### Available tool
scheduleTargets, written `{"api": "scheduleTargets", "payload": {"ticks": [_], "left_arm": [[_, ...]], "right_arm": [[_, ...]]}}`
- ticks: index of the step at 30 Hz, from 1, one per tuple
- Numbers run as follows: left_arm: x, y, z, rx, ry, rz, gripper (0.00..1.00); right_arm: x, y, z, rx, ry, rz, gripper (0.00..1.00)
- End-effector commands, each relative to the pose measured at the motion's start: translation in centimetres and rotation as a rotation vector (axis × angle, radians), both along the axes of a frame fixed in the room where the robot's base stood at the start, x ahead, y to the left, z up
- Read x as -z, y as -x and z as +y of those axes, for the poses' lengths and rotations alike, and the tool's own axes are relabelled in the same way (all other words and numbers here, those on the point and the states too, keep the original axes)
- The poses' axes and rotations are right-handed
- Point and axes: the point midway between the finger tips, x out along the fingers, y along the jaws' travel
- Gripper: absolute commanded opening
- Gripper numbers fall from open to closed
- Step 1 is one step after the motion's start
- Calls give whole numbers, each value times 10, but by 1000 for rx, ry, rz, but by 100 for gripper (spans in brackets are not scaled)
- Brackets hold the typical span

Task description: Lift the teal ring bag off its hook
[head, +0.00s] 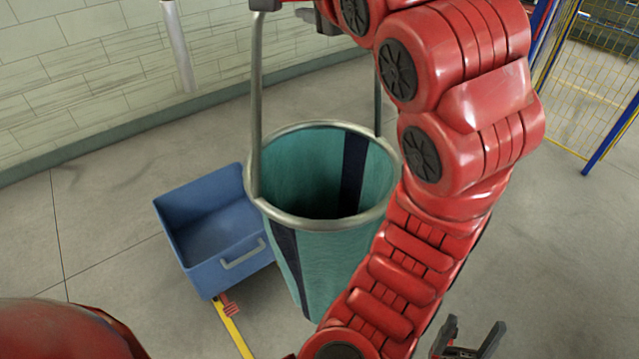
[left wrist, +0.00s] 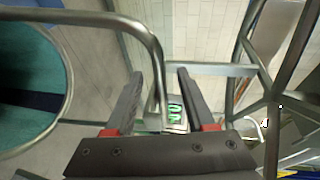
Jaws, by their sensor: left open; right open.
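The teal ring bag (head: 320,255) hangs in the middle of the head view, mouth up, with dark stripes and a metal ring rim. Its metal handle (head: 257,100) rises from the rim past the top edge. In the left wrist view the bag (left wrist: 22,55) shows at the left. My left gripper (left wrist: 160,73) is open, with a bent length of the metal handle (left wrist: 110,19) showing between its fingers; contact cannot be told. My right gripper (head: 468,338) is open and empty at the bottom of the head view, right of the bag. The hook cannot be made out.
A blue bin (head: 212,235) stands on the floor left of the bag. A yellow mesh fence (head: 585,75) with blue posts is at the right. A pale tiled wall (head: 90,80) is behind. Metal framing (left wrist: 250,75) shows at right in the left wrist view.

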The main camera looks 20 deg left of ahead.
Motion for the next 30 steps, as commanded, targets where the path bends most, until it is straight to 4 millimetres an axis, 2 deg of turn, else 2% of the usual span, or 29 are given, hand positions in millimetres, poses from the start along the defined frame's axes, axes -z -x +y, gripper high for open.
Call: {"api": "scheduleTargets", "payload": {"ticks": [1, 3, 14, 21, 23, 30], "left_arm": [[10, -5, 4, -2, 0, 5, 55], [9, -11, 8, -1, -1, 2, 55], [4, -16, 11, 0, -2, 0, 53], [4, -16, 11, 0, -2, 1, 10], [4, -16, 11, 0, -2, 1, 0], [4, -16, 11, 0, -1, 2, 0]], "right_arm": [[15, 0, 0, 0, 0, 0, 71], [20, 0, 0, 0, 0, 0, 71], [22, 0, 0, 0, 0, 0, 71], [22, 0, 0, 0, 0, 0, 71], [22, 0, 0, 0, 0, 0, 71], [22, 0, 0, 0, 0, 0, 71]]}}
